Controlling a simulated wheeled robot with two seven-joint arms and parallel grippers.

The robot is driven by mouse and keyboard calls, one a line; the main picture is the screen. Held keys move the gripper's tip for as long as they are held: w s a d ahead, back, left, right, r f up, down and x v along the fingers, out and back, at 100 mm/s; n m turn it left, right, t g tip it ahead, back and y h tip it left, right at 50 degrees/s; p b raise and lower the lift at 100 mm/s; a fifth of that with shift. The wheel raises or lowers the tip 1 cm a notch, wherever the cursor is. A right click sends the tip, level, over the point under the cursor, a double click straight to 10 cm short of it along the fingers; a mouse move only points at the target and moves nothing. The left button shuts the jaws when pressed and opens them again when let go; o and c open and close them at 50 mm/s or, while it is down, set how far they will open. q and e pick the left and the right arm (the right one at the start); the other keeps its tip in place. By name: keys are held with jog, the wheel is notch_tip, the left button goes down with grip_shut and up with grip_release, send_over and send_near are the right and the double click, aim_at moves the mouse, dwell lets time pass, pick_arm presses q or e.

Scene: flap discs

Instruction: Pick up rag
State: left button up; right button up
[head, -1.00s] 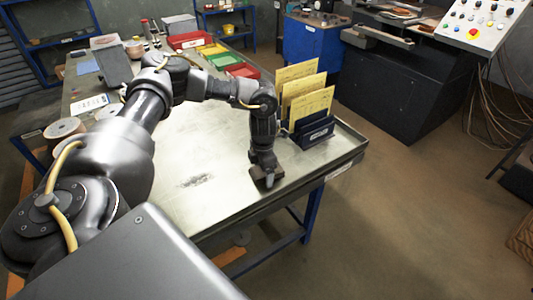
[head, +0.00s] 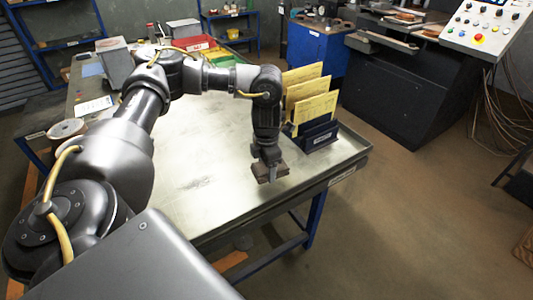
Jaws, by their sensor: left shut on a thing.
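The rag (head: 261,171) is a small dark brown folded piece near the right front edge of the metal-topped table (head: 210,205). My left gripper (head: 271,175) points down and is shut on the rag, with brown cloth showing on both sides of the finger. The rag appears a little above the table top, though the gap is hard to judge. My right gripper is not in view.
A dark blue rack (head: 318,136) with yellow cards (head: 315,108) stands just behind the gripper, to its right. Red, yellow and green bins sit at the table's far end. The table's middle and front left are clear, apart from a dark smudge.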

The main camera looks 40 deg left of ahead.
pick_arm(q)
jog(key=s+d+r+b, duration=0.1)
jog(key=s+d+r, duration=0.6)
jog(key=s+d, duration=0.1)
jog(key=shift+s+d+r, duration=0.25)
jog(key=shift+s+r, duration=0.1)
jog(key=shift+s, duration=0.05)
jog(key=shift+o, duration=1.3)
jog(key=shift+c, duration=0.8)
jog(key=d+f+m, duration=0.4)
jog(key=f+m, duration=0.5)
jog(key=m, duration=0.1)
jog(key=d+f+m, duration=0.3)
jog(key=f+m, duration=0.6)
jog(key=m, duration=0.1)
jog(key=shift+w+d, duration=0.35)
jog(key=shift+d, duration=0.05)
